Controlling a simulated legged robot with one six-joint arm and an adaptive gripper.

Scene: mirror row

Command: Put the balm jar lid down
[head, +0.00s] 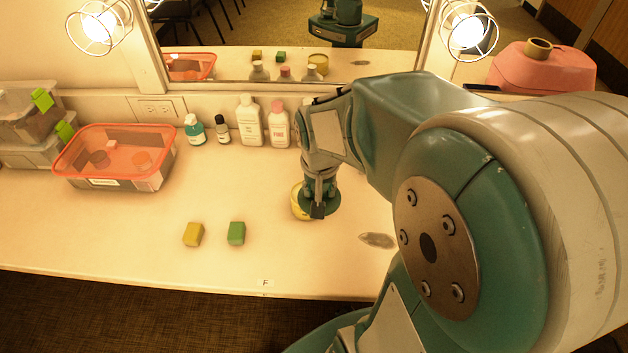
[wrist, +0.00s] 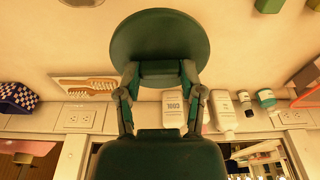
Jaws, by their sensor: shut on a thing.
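My gripper (head: 319,188) is shut on the balm jar lid (head: 325,205), a flat dark green disc held roughly level. In the wrist view my gripper (wrist: 160,78) has the lid (wrist: 160,40) between its fingers. A yellow jar (head: 296,203) stands on the counter, partly hidden behind the lid and gripper in the head view. The lid overlaps its right side there. I cannot tell whether the lid touches the jar or the counter. The wrist view does not show the jar.
A yellow block (head: 193,234) and a green block (head: 236,233) sit left on the counter (head: 120,225). Several bottles (head: 250,122) line the mirror. An orange-rimmed bin (head: 115,158) stands left. The front counter is mostly clear.

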